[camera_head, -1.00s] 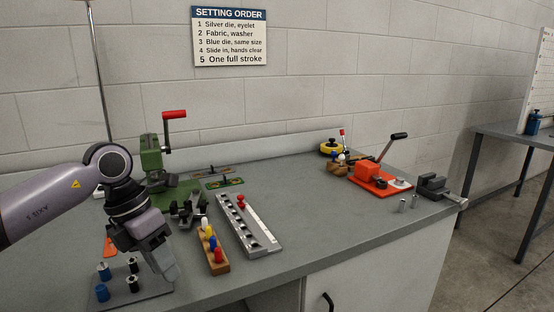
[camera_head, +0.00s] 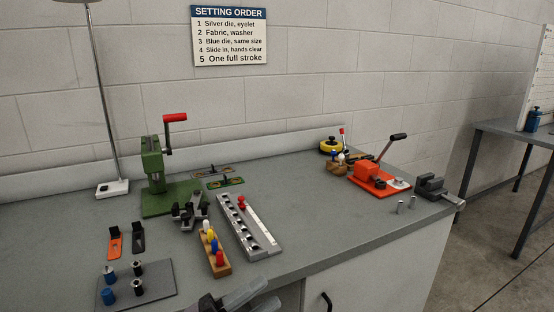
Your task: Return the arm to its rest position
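My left gripper (camera_head: 245,296) shows only in part at the bottom edge of the head view, in front of the bench's near edge. Its grey fingers point right and slightly up. The rest of my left arm is out of the frame, and I cannot tell whether the fingers are open or shut. No held object shows. My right gripper is not in view.
A plate with blue and silver dies (camera_head: 160,287) lies just left of the gripper. A wooden peg block (camera_head: 222,268), a metal rail (camera_head: 262,243) and a green press (camera_head: 153,170) stand behind. An orange lever press (camera_head: 368,172) is at the right. The bench's middle right is clear.

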